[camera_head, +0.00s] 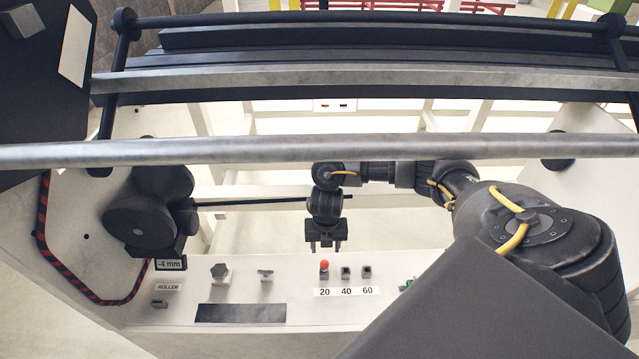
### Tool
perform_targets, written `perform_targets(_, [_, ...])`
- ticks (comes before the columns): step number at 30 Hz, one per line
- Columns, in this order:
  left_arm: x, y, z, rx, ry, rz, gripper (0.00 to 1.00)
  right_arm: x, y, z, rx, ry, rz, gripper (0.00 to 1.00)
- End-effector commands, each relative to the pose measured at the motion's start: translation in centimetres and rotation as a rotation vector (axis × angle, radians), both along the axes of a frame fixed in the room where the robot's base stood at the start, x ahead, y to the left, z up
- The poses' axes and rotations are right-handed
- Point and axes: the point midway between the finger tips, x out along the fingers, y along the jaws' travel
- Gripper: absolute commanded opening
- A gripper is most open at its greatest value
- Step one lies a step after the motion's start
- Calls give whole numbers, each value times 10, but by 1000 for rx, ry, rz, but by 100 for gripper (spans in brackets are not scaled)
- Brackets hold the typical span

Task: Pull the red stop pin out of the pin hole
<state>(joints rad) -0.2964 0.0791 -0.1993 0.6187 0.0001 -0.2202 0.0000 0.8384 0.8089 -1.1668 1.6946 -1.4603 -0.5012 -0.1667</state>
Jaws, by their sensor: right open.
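The red stop pin (324,265) stands in the pin hole above the label 20 on the white panel. Two more pin holes sit to its right, one above 40 (345,272) and one above 60 (367,271), with no red pin in them. My right gripper (326,248) is open and empty, its fingers pointing down just above and behind the red pin. I cannot tell whether the fingers touch the pin. My left gripper is not in view.
Grey rollers and bars (300,150) cross the view above the panel. A dark roller knob (138,232) with a -4 mm display (171,264) is at the left. A black slot (240,313) and small clamps (220,272) lie left of the pin. A striped red-black cable (45,225) runs down the left wall.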

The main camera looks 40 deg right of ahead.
Motion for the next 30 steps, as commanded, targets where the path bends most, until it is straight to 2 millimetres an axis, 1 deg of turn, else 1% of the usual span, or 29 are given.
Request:
perform_targets(1, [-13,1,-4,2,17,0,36,0,0,-10,1,4,-5,50])
perform_targets(3, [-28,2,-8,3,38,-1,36,0,0,-22,2,9,-7,50])
perform_targets(4, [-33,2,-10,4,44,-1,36,0,-1,-28,1,9,-9,50])
perform_targets(5, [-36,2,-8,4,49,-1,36,1,-1,-31,0,10,-8,50])
perform_targets(6, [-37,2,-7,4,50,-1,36,2,0,-38,2,10,-7,50])
perform_targets(8, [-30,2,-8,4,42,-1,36,2,0,-50,0,10,-7,50])
perform_targets(13, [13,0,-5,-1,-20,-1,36,3,0,-77,0,9,-6,50])
perform_targets(15, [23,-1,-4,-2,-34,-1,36,3,0,-86,0,9,-5,50])
perform_targets(16, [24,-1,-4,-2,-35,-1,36,3,1,-89,0,9,-3,50])
perform_targets(19, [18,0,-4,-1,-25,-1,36,4,1,-97,1,8,-1,50])
perform_targets(22, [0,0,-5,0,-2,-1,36,4,1,-102,1,6,-2,50])
perform_targets(25, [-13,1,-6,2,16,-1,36,4,1,-103,1,6,-1,50])
perform_targets(27, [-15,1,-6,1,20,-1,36,4,1,-103,1,5,0,50])
perform_targets(30, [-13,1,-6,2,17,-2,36,4,1,-103,1,6,-1,50])
